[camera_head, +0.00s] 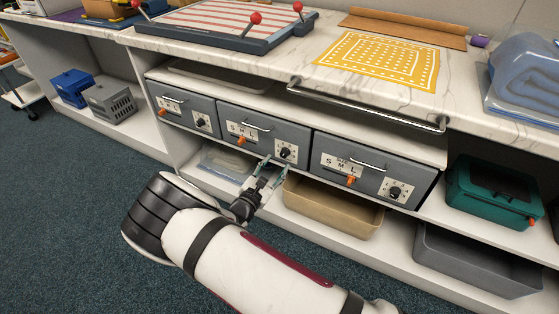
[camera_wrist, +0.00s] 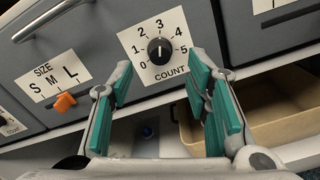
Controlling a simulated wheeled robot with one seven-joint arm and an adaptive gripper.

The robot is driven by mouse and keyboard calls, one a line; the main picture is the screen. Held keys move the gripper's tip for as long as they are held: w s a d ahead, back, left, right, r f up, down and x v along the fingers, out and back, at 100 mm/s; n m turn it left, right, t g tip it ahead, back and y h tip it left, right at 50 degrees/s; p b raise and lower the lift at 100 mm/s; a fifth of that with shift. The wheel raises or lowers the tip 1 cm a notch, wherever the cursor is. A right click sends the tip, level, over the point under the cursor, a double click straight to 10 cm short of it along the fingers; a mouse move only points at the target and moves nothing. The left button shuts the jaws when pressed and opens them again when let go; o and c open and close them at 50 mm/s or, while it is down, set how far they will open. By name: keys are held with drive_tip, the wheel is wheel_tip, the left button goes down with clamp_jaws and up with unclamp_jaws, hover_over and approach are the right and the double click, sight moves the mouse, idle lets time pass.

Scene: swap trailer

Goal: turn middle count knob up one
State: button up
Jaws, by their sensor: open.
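The middle count knob (camera_head: 285,153) is a round black knob on the right of the middle grey drawer (camera_head: 230,120). In the wrist view the knob (camera_wrist: 160,50) sits on a white dial plate marked 0 to 5 and COUNT. Its white line stands about upright, near the 3; I cannot tell exactly which mark it points at. My gripper (camera_head: 275,168) is in front of the drawer, just below the knob. In the wrist view my gripper (camera_wrist: 162,78) is open, its teal finger pads on either side below the knob, apart from it and empty.
An orange size slider (camera_wrist: 65,102) is left of the dial. Similar drawers stand left and right (camera_head: 365,165). A chrome rail (camera_head: 370,106) juts out above the right drawer. A tan bin (camera_head: 333,205) is on the shelf below. The floor in front is clear.

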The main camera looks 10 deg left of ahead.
drive_tip(key=v, duration=0.7)
drive_tip(key=shift+s, duration=0.35)
drive_tip(key=shift+a, duration=0.1)
drive_tip(key=d+r+m+g+h, duration=0.65)
drive_tip(key=d+r+m, duration=0.35)
drive_tip(key=d+r, duration=0.4)
drive_tip(key=s+d+r+m+g+y, duration=0.1)
drive_tip(key=s+d+r+m+g, duration=0.35)
drive_tip(key=d+r, duration=0.2)
drive_tip(key=s+d+r+m+g+y, duration=0.1)
drive_tip(key=s+d+r+m+g, duration=0.3)
drive_tip(key=d, duration=0.4)
drive_tip(key=s+d+r+m+g+y, duration=0.2)
drive_tip(key=s+d+r+y, duration=0.15)
drive_tip(key=s, duration=0.35)
drive_tip(key=s+d+r+m+g+y, duration=0.2)
drive_tip(key=s+d+r+m, duration=0.15)
drive_tip(key=s, duration=0.35)
drive_tip(key=s+a+r+m+t+y, duration=0.1)
drive_tip(key=s+a+m+y, duration=0.15)
drive_tip(key=s, duration=0.45)
drive_tip(key=s+a+r+m+t+y, duration=0.1)
drive_tip(key=s+a+y, duration=0.15)
drive_tip(key=s, duration=0.55)
wheel_tip(320, 180, up, 28)
drive_tip(key=d+t+p, duration=0.1)
drive_tip(key=t+p, duration=0.3)
drive_tip(key=p, duration=2.2)
drive_tip(key=shift+d+p, duration=0.25)
drive_tip(key=shift+p, duration=0.05)
